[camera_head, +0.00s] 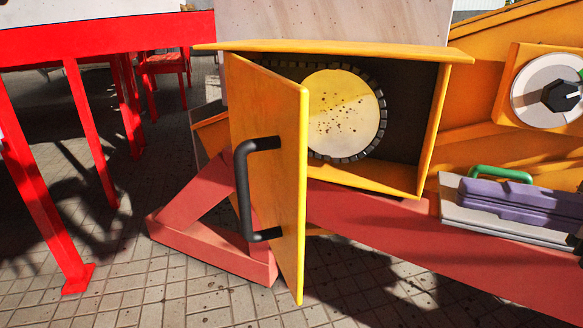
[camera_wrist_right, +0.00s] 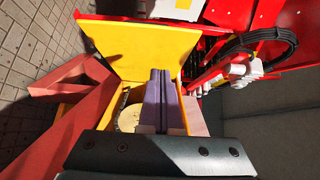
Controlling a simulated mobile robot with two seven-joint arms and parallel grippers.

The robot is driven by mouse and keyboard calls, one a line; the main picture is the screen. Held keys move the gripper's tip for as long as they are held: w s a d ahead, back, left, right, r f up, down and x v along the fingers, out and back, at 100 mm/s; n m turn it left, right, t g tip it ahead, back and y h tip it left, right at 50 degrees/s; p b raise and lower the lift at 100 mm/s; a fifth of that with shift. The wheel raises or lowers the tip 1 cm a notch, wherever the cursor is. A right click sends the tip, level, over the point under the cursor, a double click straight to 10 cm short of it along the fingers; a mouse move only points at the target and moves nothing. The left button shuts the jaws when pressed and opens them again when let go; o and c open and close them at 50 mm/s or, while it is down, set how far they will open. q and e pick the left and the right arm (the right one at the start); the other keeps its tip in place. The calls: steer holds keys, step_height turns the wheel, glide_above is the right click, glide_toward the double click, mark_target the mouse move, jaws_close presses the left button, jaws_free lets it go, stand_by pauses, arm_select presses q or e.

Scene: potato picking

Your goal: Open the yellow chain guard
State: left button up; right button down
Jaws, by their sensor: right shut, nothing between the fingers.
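The yellow chain guard (camera_head: 283,160) is a hinged door that stands swung wide open at the left of its yellow housing (camera_head: 440,120). Its black handle (camera_head: 246,190) faces left, with nothing on it. Inside the housing, a round yellow sprocket (camera_head: 345,115) with a dark chain is exposed. My right gripper (camera_head: 464,190), with purple fingers, is at the right, apart from the guard. In the right wrist view, its fingers (camera_wrist_right: 161,75) are shut and empty, in front of the open guard (camera_wrist_right: 140,45). The handle is hidden there. My left gripper is not in view.
A reddish beam (camera_head: 430,245) runs below the housing. A grey panel with a green handle (camera_head: 500,173) lies by my right gripper. A dial with a black knob (camera_head: 561,95) is at the upper right. A red frame (camera_head: 88,130) stands at the left on paving.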

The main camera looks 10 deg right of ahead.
steer(key=s+a+x, duration=0.2)
steer(key=x, duration=1)
steer(key=shift+a, duration=0.25)
